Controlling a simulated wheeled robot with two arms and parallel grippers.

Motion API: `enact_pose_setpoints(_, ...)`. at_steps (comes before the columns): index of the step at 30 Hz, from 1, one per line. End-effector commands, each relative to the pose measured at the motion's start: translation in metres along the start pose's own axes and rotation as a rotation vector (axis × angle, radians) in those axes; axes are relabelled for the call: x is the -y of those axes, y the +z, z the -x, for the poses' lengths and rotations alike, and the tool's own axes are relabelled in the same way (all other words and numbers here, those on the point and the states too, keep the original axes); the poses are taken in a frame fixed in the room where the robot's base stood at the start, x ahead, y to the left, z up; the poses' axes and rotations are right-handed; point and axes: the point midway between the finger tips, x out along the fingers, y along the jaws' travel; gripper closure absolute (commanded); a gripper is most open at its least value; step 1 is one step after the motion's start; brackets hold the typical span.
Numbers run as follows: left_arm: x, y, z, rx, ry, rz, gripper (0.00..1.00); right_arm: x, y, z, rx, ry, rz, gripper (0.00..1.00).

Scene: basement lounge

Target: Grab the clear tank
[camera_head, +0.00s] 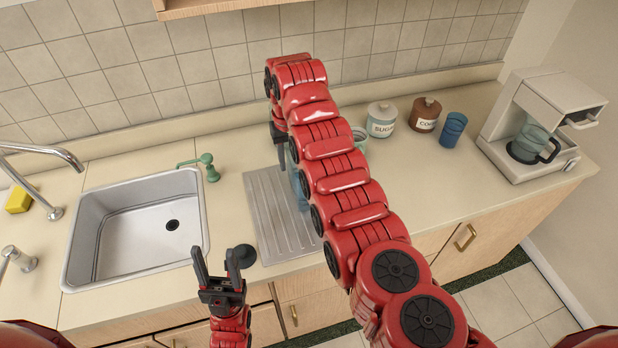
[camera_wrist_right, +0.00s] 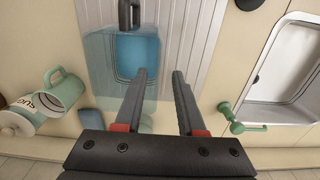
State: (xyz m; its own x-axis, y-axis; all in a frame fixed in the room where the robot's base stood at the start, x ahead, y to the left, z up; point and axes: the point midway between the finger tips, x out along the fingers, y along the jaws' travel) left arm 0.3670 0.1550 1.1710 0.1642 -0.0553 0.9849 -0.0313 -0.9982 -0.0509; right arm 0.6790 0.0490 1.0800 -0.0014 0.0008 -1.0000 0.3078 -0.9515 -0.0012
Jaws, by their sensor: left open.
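The clear tank (camera_wrist_right: 103,60) is a see-through bluish box on the ribbed drainboard, seen from above in the right wrist view. In the head view only a bluish strip of it (camera_head: 301,190) shows; my right arm hides most of it. My right gripper (camera_wrist_right: 159,74) is open, its fingers pointing down around the tank's right part in the right wrist view. Contact cannot be told. In the head view my right gripper's fingers (camera_head: 281,160) are partly hidden. My left gripper (camera_head: 213,252) is open and empty near the counter's front edge.
Sugar jar (camera_head: 381,122), cookie jar (camera_head: 425,115), blue cup (camera_head: 453,130) and coffee maker (camera_head: 540,130) stand right. A green mug (camera_wrist_right: 66,90) is near the tank.

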Motion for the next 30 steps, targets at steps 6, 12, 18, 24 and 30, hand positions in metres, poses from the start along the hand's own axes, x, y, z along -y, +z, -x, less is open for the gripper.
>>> enact_pose_setpoints(6, 0.001, -0.002, -0.012, 0.000, 0.000, 0.000, 0.45, 0.000, -0.001, -0.012, -0.001, -0.001, 0.001, 0.61)
enact_pose_setpoints(12, 0.002, -0.006, -0.035, 0.000, 0.000, 0.000, 0.45, -0.004, -0.001, -0.036, 0.005, 0.000, 0.001, 0.61)
enact_pose_setpoints(18, 0.002, -0.005, -0.030, 0.000, 0.000, 0.000, 0.45, -0.004, -0.002, -0.058, 0.000, -0.001, 0.001, 0.61)
enact_pose_setpoints(24, 0.002, -0.005, -0.030, 0.000, 0.000, 0.000, 0.45, -0.003, -0.003, -0.063, -0.003, -0.001, 0.001, 0.61)
enact_pose_setpoints(30, 0.002, -0.005, -0.030, 0.000, 0.000, 0.000, 0.45, -0.004, -0.003, -0.062, -0.003, -0.001, 0.001, 0.70)
